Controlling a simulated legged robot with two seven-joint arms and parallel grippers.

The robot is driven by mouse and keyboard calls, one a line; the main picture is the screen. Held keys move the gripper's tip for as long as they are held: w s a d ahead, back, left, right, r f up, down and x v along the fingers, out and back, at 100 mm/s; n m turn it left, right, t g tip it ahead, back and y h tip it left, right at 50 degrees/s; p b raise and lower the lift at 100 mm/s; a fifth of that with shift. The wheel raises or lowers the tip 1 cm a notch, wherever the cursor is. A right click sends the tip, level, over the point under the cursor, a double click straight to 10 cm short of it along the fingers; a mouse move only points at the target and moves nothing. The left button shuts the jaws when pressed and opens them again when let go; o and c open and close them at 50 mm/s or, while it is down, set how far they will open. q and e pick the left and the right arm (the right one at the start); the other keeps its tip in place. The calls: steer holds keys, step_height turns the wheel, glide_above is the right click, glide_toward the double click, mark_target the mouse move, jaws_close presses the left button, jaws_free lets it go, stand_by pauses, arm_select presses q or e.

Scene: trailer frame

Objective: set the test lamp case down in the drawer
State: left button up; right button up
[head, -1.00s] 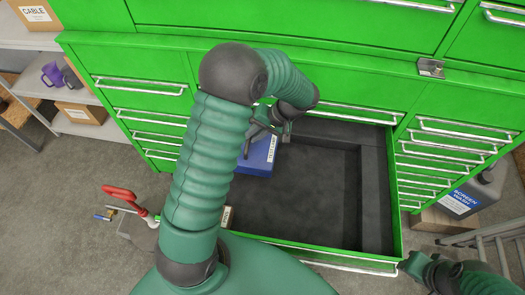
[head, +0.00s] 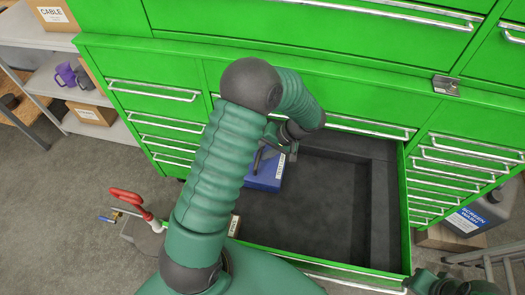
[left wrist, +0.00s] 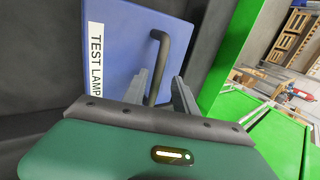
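The test lamp case (head: 264,177) is blue with a white label and a dark handle. It is inside the open drawer (head: 312,206), at its left side. It fills much of the left wrist view (left wrist: 118,42), where the label reads "TEST LAMP". My left gripper (left wrist: 160,80) is over the case with its fingers apart on either side of the handle (left wrist: 161,55), with a visible gap. In the head view my left gripper (head: 272,150) is partly hidden by my wrist. Whether the case's underside touches the drawer floor is hidden. My right arm shows at the bottom right; its gripper is out of view.
The drawer's middle and right are bare. A small labelled item (head: 234,226) shows at its front left, partly behind my arm. Closed green drawers flank it. A screen wash container (head: 482,212) stands at the right. A red-handled tool (head: 128,198) is at the left.

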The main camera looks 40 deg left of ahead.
arm_select(q)
steer(key=v, duration=1.2)
steer(key=s+d+f+m+t+h, duration=0.3)
steer(key=s+d+m+t+h, duration=0.2)
steer(key=s+d, duration=0.5)
steer(key=shift+s+d+f+m+t+h, duration=0.15)
steer(key=shift+s+d+m+t+h, duration=0.25)
steer(key=shift+h, duration=0.1)
steer(key=shift+s+a, duration=0.15)
